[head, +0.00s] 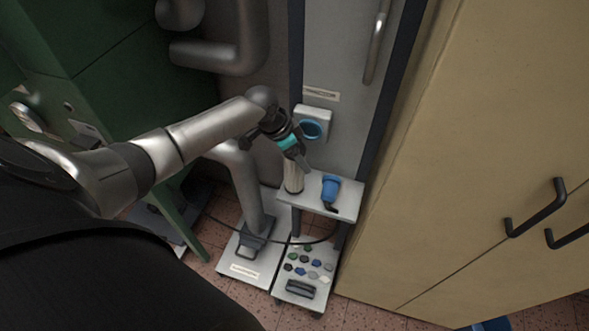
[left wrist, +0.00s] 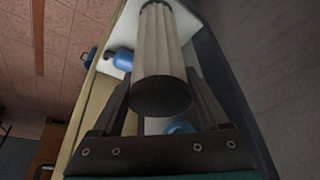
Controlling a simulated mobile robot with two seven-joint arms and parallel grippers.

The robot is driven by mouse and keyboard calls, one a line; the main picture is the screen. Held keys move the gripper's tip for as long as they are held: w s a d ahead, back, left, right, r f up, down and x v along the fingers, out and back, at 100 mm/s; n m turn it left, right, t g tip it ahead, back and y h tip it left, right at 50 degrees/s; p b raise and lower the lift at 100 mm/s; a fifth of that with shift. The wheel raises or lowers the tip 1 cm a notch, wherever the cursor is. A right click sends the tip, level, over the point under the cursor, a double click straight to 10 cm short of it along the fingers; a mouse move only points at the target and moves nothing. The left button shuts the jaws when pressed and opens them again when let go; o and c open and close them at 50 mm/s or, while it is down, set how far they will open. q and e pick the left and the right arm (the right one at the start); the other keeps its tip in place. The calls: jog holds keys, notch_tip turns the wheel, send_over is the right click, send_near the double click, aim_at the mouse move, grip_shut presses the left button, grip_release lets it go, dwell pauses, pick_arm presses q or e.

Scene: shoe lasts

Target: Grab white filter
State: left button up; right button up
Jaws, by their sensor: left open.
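The white filter (head: 293,180) is a pale pleated cylinder standing upright at the left end of a small white shelf (head: 313,202). In the left wrist view the filter (left wrist: 161,45) shows its dark round end cap towards the camera. My left gripper (head: 294,158) is at the top of the filter. In the left wrist view the open fingers (left wrist: 157,88) lie on either side of the filter's near end. I cannot tell whether either finger touches it. My right gripper is not in view.
A blue cup-like part (head: 330,188) stands on the shelf to the filter's right. A white wall box with a blue ring (head: 312,129) is just above. A lower panel (head: 300,283) holds several small coloured pieces. A beige cabinet (head: 480,150) closes off the right side.

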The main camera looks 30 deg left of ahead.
pick_arm(q)
jog(key=shift+c, duration=0.4)
grip_shut()
dwell(0.4)
